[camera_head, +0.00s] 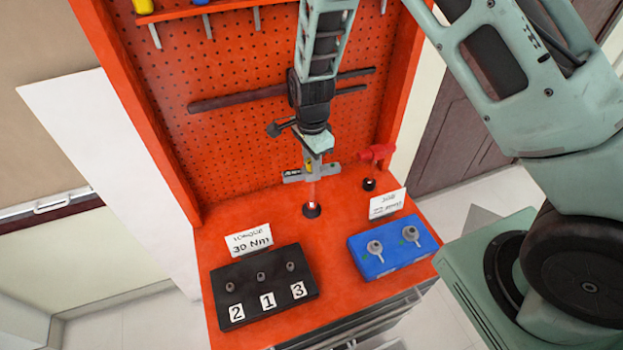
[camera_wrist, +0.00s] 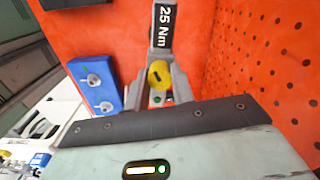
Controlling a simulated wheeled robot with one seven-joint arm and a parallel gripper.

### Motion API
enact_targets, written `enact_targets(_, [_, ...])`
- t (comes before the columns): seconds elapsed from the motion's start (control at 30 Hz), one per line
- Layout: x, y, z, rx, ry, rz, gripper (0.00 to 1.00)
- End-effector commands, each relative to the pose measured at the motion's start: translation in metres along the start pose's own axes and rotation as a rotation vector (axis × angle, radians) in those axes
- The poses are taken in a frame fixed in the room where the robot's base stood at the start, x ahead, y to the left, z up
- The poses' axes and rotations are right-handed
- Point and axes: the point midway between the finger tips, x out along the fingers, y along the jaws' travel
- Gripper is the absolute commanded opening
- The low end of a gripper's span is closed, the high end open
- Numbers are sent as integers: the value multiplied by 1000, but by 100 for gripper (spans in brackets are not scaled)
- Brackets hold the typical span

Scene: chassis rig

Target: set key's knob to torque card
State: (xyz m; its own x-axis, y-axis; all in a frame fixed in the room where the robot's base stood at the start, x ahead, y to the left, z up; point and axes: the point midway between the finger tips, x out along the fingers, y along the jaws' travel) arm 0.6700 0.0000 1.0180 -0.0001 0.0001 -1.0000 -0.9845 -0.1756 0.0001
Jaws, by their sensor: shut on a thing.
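The key (camera_head: 297,176) is a grey tool with a crossbar handle, upright above a black holder with a silver top (camera_head: 312,210). In the wrist view its bar carries a dark label reading 25 Nm (camera_wrist: 164,25). Its round yellow knob (camera_wrist: 159,75) has a dark mark and sits between the fingers of my gripper (camera_wrist: 161,84). In the head view my gripper (camera_head: 316,158) is down at the key, shut on its knob; the fingertip contact is partly hidden. The white torque card (camera_head: 249,241) stands behind the black block and reads 30 Nm.
A black block (camera_head: 262,293) with several studs and number tags 2, 1, 3 is front left. A blue block (camera_head: 385,262) with two silver fittings is front right, another white card (camera_head: 387,203) behind it. A red tool (camera_head: 377,154) stands right of the key. A red pegboard (camera_head: 250,130) rises behind.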

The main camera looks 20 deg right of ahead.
Motion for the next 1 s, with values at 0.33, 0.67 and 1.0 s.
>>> enact_targets(0.33, [0, 0, 0, 133, 1, 2, 12])
enact_targets(0.67, [0, 0, 0, 250, 1, 1, 12])
enact_targets(1.0, [0, 0, 0, 304, 0, 1, 40])
